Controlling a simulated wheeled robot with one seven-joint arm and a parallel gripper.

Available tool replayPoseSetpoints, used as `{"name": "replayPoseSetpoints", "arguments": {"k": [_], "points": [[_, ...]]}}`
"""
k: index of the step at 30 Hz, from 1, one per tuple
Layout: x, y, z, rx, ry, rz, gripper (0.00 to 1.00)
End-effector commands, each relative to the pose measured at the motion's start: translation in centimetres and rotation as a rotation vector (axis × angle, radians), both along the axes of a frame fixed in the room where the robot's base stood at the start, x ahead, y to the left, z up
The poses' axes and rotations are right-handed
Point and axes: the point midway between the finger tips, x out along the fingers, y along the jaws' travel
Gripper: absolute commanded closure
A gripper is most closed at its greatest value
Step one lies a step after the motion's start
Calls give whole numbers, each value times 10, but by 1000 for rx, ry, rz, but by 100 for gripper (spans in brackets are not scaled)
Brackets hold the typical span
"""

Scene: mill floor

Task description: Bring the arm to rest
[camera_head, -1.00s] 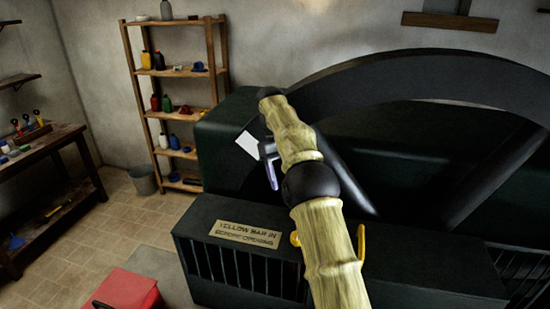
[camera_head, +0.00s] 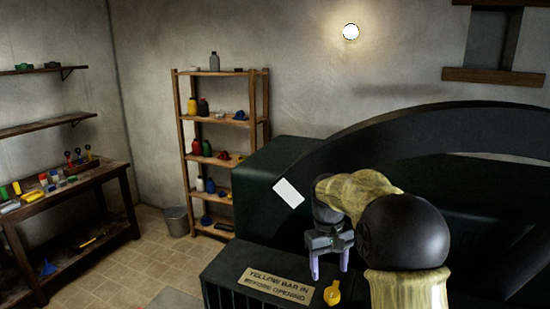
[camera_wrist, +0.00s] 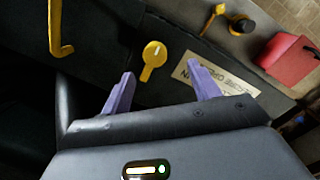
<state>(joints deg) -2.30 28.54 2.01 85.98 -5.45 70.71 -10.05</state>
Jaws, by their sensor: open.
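My gripper (camera_head: 329,268) hangs in front of the dark green machine, fingers pointing down, above its lower front box. Its two purple fingers are apart with nothing between them, as the wrist view also shows (camera_wrist: 159,72). My arm is bent, with the elbow to the right of the gripper. A yellow round-ended piece (camera_head: 332,293) is on the box just below the fingers; it also shows in the wrist view (camera_wrist: 153,61), beyond the fingertips and apart from them.
The machine (camera_head: 265,172) fills the right side. A sign plate (camera_head: 275,284) reads "YELLOW BAR IN BEFORE OPENING". In the wrist view a bent yellow bar (camera_wrist: 57,28) and a red box (camera_wrist: 290,60) show. Shelves (camera_head: 215,72), a bucket (camera_head: 177,221) and a workbench (camera_head: 115,182) stand left, around open floor.

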Motion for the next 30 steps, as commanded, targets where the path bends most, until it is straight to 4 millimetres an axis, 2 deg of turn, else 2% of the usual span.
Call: {"name": "replayPoseSetpoints", "arguments": {"k": [14,30], "points": [[-84,-8,-49,46,-145,-110,39],[-199,-16,-102,94,-306,-256,39]]}}
